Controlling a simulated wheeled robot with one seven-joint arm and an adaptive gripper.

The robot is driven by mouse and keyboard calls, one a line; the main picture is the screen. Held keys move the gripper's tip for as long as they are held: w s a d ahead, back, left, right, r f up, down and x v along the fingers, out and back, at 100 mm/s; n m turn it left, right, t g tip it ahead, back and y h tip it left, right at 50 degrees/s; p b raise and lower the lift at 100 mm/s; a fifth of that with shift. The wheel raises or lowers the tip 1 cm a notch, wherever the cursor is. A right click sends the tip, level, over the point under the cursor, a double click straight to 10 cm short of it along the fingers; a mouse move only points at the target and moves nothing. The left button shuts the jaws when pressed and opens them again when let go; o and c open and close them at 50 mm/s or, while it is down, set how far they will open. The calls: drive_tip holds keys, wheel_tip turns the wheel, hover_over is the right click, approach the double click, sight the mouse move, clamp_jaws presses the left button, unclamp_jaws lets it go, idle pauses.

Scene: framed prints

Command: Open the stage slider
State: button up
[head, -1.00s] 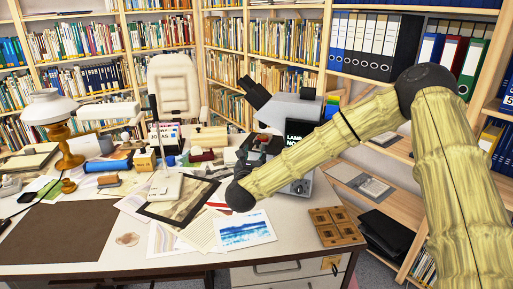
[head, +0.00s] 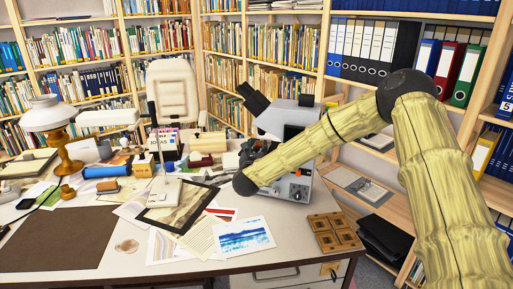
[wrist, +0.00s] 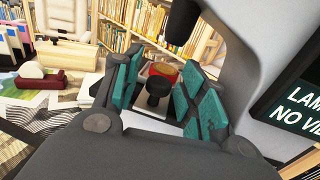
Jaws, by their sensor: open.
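The microscope (head: 290,121) is grey with black eyepieces and stands at the right of the desk. Its dark screen (wrist: 298,105) shows at the right of the wrist view. My gripper (wrist: 160,92) is open, its teal pads on either side of a black round knob (wrist: 157,92). The knob lies between the pads and does not look gripped; I cannot tell whether either pad touches it. It may be the stage slider's knob. A red and orange part shows behind it. In the head view my gripper (head: 255,155) is by the microscope's left side, and the stage is mostly hidden.
A brown compartment tray (head: 333,233) sits at the desk's right front. A red-brown roller object (wrist: 45,78) is left in the wrist view.

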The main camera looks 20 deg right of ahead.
drive_tip(key=shift+w+d, duration=0.1)
drive_tip(key=shift+w, duration=0.1)
clamp_jaws()
drive_tip(key=shift+s+a+f+b, duration=0.25)
drive_tip(key=shift+s+b, duration=0.1)
drive_tip(key=shift+b, duration=0.15)
drive_tip(key=a+b+v, duration=0.1)
drive_tip(key=b+v, duration=0.4)
drive_tip(key=v, duration=0.5)
drive_tip(key=shift+a+r+b, duration=0.3)
drive_tip(key=shift+a+r, duration=0.05)
drive_tip(key=shift+a, duration=0.1)
drive_tip(key=shift+w, duration=0.15)
unclamp_jaws()
